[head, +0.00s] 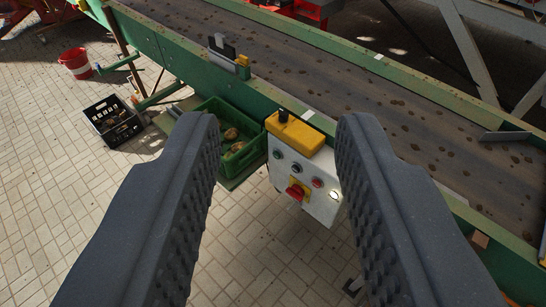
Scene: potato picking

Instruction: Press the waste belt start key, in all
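A white control box (318,208) hangs on the green side of the conveyor, in the middle of the head view. Its face has a row of small round keys: a green key (277,155), a dark key (297,168) and a red key (317,183). A bright white lamp or key (333,195) is at the row's right end. A red mushroom knob (295,192) on a yellow plate sits below the row. I cannot read any label that marks the waste belt start key. My gripper (278,125) is open and empty, its fingers framing the box in the picture.
A yellow case (295,134) with a black knob sits atop the control box. The dark soil-spotted belt (310,66) runs behind it. A green crate (216,108) with potatoes, a black crate (97,110) and a red bucket (76,69) are to the left. Paved floor lies below.

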